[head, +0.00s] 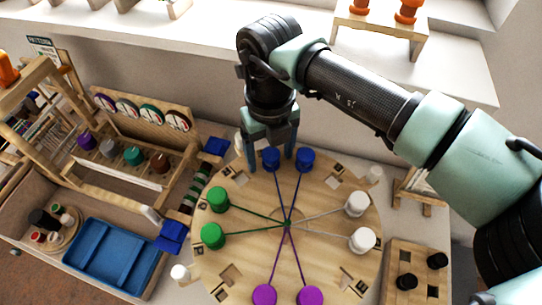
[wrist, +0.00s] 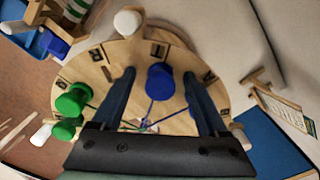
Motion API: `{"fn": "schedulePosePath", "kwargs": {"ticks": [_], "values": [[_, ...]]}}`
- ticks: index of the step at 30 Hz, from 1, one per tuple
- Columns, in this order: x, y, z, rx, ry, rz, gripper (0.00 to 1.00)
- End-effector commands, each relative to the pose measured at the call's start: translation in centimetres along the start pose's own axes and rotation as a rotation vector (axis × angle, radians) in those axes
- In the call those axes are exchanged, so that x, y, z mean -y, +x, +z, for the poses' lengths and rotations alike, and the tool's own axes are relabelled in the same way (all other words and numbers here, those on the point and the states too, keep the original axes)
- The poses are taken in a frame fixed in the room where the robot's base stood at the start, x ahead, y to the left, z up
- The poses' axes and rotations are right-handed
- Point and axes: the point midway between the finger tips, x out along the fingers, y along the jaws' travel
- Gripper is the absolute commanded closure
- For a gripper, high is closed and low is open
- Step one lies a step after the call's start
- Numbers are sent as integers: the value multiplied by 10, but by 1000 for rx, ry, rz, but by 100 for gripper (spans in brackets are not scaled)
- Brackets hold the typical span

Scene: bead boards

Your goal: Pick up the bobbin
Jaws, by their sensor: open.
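Several thread-wrapped bobbins stand in coloured pairs on a round wooden board (head: 240,262), with threads running to its centre. The task does not say which bobbin is meant. My gripper (head: 271,160) is open at the board's far edge, its fingers pointing down. One blue bobbin (head: 271,159) shows between the fingers, and it also lies between the fingertips in the wrist view (wrist: 160,82). I cannot tell whether either finger touches it. The other blue bobbin (head: 305,158) stands just right of the right finger.
Green bobbins (head: 214,236) stand left, white bobbins (head: 357,204) right and purple bobbins (head: 309,296) in front. A white-topped post (wrist: 128,22) rises at the board's edge. A blue tray (head: 108,254) and a spool rack (head: 130,150) are left; a wooden peg block (head: 418,262) is right.

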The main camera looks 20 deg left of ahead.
Motion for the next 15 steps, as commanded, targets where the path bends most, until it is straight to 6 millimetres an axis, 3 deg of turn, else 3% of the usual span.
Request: {"fn": "schedulePosePath", "kwargs": {"ticks": [2,15], "values": [[0,0,0,0,0,0,23],[0,-1,0,0,0,0,100]]}}
